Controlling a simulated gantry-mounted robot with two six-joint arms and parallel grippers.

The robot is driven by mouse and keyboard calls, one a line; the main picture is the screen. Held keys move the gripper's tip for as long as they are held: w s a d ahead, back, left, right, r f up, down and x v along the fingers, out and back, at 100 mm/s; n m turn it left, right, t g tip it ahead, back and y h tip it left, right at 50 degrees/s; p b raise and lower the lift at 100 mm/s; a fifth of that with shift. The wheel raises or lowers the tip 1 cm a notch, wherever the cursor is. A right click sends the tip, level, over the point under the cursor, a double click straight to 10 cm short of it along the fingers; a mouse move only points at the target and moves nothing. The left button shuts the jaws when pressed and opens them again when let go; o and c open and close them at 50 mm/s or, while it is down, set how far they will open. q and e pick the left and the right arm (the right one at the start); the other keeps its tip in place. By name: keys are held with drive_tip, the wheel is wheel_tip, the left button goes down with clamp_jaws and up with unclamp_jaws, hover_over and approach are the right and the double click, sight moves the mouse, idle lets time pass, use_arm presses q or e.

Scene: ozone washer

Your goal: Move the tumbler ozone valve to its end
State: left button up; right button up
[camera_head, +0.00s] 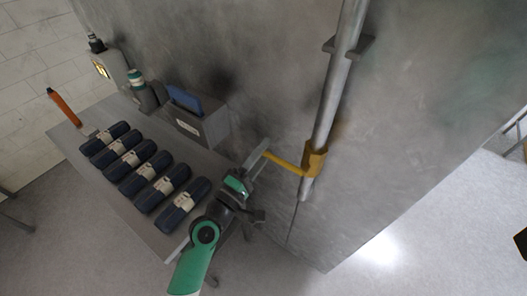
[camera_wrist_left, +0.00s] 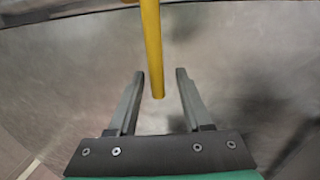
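The valve has a yellow lever (camera_head: 287,163) that sticks out to the left from a yellow collar (camera_head: 314,160) on a grey vertical pipe. My left gripper (camera_head: 261,155) is at the lever's free end. In the left wrist view the lever (camera_wrist_left: 152,45) comes down from the top and its tip lies between the two fingers. The left gripper (camera_wrist_left: 160,73) is open there, with a gap on both sides of the lever, so it does not grip it. My right gripper does not show.
A grey metal wall (camera_head: 400,120) stands behind the pipe. To the left a grey table (camera_head: 125,195) holds several dark rolled bundles (camera_head: 184,203), a grey box with a blue item (camera_head: 186,98), bottles and an orange-handled tool (camera_head: 64,107). The floor at right front is clear.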

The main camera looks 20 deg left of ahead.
use_arm(q)
drive_tip(key=v, duration=1.1)
drive_tip(key=shift+s, duration=0.3)
